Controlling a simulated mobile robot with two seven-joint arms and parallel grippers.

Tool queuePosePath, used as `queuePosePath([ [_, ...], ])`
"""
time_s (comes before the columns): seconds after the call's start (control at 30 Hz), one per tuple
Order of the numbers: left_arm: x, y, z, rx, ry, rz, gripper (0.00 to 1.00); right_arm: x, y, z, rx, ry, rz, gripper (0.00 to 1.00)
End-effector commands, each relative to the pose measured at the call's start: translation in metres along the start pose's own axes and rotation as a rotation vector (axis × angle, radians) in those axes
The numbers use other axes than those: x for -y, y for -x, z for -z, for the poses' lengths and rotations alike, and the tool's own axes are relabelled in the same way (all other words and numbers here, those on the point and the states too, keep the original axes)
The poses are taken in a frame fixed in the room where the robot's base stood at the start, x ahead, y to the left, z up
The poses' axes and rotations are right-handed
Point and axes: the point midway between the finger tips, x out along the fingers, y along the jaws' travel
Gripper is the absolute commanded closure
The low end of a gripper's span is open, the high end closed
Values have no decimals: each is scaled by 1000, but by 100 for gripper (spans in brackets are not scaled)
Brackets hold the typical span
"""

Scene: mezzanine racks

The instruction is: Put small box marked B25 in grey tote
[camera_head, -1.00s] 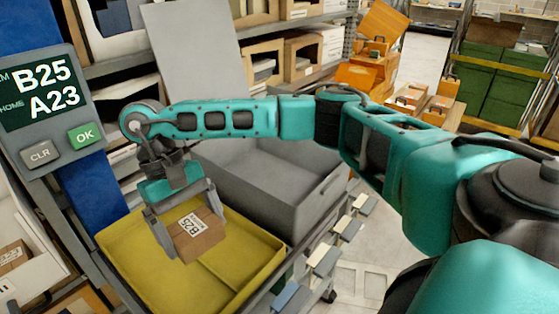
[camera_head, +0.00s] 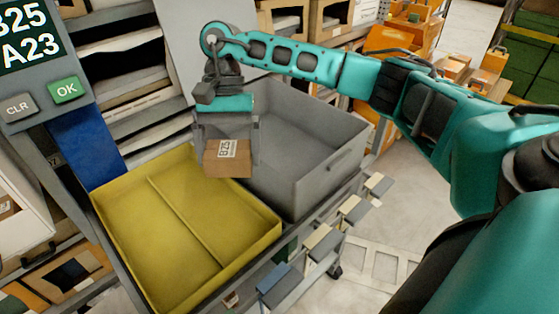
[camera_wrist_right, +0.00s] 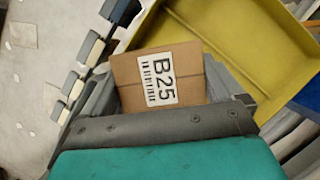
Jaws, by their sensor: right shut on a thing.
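The small brown box (camera_head: 227,160) carries a white label marked B25. It also shows in the right wrist view (camera_wrist_right: 158,78), label facing the camera. My right gripper (camera_head: 228,150) is shut on it and holds it raised in the head view, near where the yellow tote (camera_head: 180,225) and the grey tote (camera_head: 300,150) meet. The grey tote is open, and the part of its floor in view is bare. The box overlaps its near left wall in the picture; I cannot tell its exact height above the rim. My left gripper is not in view.
The yellow tote is empty and has a low divider. A panel with CLR and OK (camera_head: 66,90) buttons stands at the upper left. Several small coloured tabs (camera_head: 318,236) line the cart's front edge. Shelves stand behind.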

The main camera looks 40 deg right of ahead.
Motion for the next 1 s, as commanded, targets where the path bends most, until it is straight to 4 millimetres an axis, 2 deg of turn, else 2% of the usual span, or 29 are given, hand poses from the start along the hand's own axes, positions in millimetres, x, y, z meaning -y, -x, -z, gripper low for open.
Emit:
queuePosePath([
  [0.1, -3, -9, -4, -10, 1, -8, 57, -8, 3, 25, 0, -252, 107, 37],
  [0.4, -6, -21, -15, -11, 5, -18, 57, -33, 23, 74, -2, -848, 356, 37],
  [0.67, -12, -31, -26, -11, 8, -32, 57, -63, 44, 111, -3, -1328, 558, 37],
  [1.0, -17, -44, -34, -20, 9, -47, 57, -111, 72, 152, -3, -1912, 804, 37],
])
